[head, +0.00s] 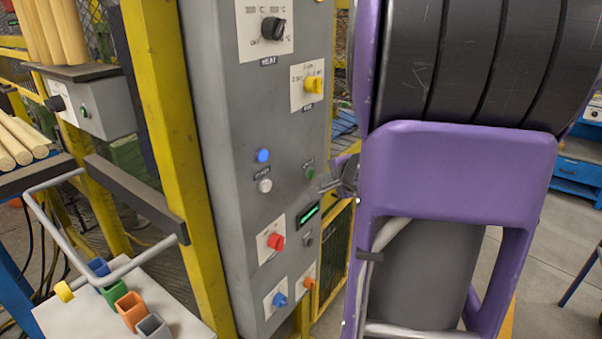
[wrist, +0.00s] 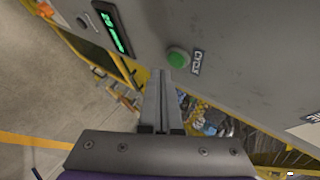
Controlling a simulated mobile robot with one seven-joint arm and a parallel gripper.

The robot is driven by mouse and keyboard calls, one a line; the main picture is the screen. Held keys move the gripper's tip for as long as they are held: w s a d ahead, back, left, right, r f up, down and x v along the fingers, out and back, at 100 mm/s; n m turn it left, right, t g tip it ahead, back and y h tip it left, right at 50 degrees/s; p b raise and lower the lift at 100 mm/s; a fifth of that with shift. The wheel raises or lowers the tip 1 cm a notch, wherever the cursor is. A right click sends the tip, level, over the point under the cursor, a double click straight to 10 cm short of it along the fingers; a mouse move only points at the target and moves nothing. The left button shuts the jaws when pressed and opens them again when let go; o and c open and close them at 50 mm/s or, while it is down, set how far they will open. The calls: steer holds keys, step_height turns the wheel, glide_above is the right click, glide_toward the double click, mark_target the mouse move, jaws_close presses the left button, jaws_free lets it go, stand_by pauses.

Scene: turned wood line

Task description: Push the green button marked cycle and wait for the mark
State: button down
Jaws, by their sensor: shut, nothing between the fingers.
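The green button (head: 309,172) is on the right side of the grey control panel (head: 222,110) in the head view. In the wrist view the green button (wrist: 178,58) is round and domed, with a small label (wrist: 197,62) beside it whose text is too small to read surely. My gripper (head: 328,183) is shut and empty, just below and right of the button in the head view. In the wrist view my gripper's fingertips (wrist: 157,77) are close to the button's lower left edge. I cannot tell whether they touch it. The button is not hidden.
A lit green display (head: 308,214) sits below the button. Blue (head: 263,155) and white (head: 265,186) buttons, a red knob (head: 276,241) and a yellow switch (head: 314,85) share the panel. A yellow post (head: 172,150) stands left of it. Small coloured bins (head: 131,310) lie lower left.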

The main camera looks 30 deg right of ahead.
steer(key=shift+w, duration=0.15)
steer(key=shift+w+a+b, duration=0.15)
steer(key=shift+w+b, duration=0.1)
steer(key=shift+b, duration=0.15)
steer(key=shift+w+a+b, duration=0.15)
steer(key=shift+w+b, duration=0.15)
steer(key=shift+w, duration=0.05)
stand_by(0.8)
steer(key=shift+s+d, duration=0.3)
steer(key=shift+s, duration=0.4)
steer(key=shift+s, duration=0.1)
steer(key=s, duration=0.1)
steer(key=s+d, duration=0.1)
steer(key=s, duration=0.1)
steer(key=s+d+b, duration=0.1)
steer(key=shift+s, duration=0.25)
steer(key=shift+w+a, duration=0.1)
stand_by(0.7)
